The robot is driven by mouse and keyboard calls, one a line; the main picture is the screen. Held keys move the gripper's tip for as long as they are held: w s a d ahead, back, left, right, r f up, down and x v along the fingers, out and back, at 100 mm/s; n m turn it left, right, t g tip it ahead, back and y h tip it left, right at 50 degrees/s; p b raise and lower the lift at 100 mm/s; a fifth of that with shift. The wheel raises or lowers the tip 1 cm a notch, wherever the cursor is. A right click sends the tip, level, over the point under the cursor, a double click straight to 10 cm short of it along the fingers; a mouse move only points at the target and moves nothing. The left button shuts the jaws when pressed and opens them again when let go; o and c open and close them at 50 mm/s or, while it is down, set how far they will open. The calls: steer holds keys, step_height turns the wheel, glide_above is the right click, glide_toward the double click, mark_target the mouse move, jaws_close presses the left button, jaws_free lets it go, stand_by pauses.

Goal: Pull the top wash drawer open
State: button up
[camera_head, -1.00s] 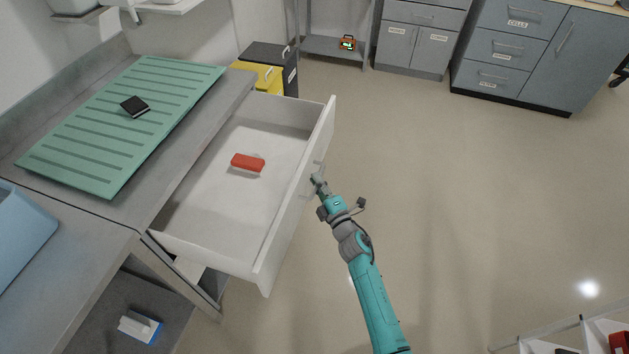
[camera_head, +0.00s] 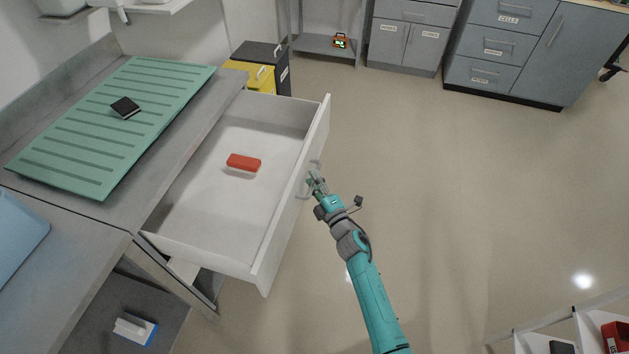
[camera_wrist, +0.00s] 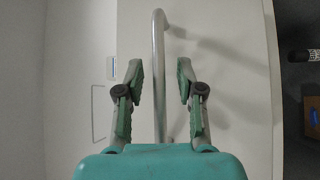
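The white top wash drawer (camera_head: 288,215) stands pulled far out from under the grey counter, its inside visible. Its bar handle (camera_head: 306,182) is on the outer face. The handle also shows in the wrist view (camera_wrist: 159,75) as a metal bar along the white drawer front (camera_wrist: 222,90). My gripper (camera_head: 314,178) is at the handle. In the wrist view my gripper (camera_wrist: 160,85) is open, with one finger on each side of the bar and a gap to each. How deep the bar sits between the fingers is hard to tell.
A red block (camera_head: 243,162) lies in the drawer. A green ribbed mat (camera_head: 75,150) with a small black item (camera_head: 125,107) lies on the counter (camera_head: 150,165). Yellow (camera_head: 262,77) and black (camera_head: 280,62) bins stand behind the drawer.

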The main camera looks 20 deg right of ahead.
steer(key=s+d+f, duration=0.1)
steer(key=s, duration=1)
steer(key=shift+s+d+f, duration=0.3)
steer(key=shift+s+d, duration=0.05)
steer(key=shift+s, duration=0.05)
steer(key=s+a+r+m+g+h, duration=0.2)
steer(key=s+m, duration=0.7)
steer(key=s, duration=1.4)
steer(key=s+r+m+g, duration=0.1)
steer(key=s+r+m, duration=0.3)
steer(key=s, duration=0.4)
steer(key=s+a+r+m+g, duration=0.1)
steer(key=s+r+m, duration=0.4)
steer(key=s, duration=0.4)
steer(key=shift+s+a+r+g+h, duration=0.2)
steer(key=shift+s+r+g+h, duration=0.15)
steer(key=shift+r, duration=0.55)
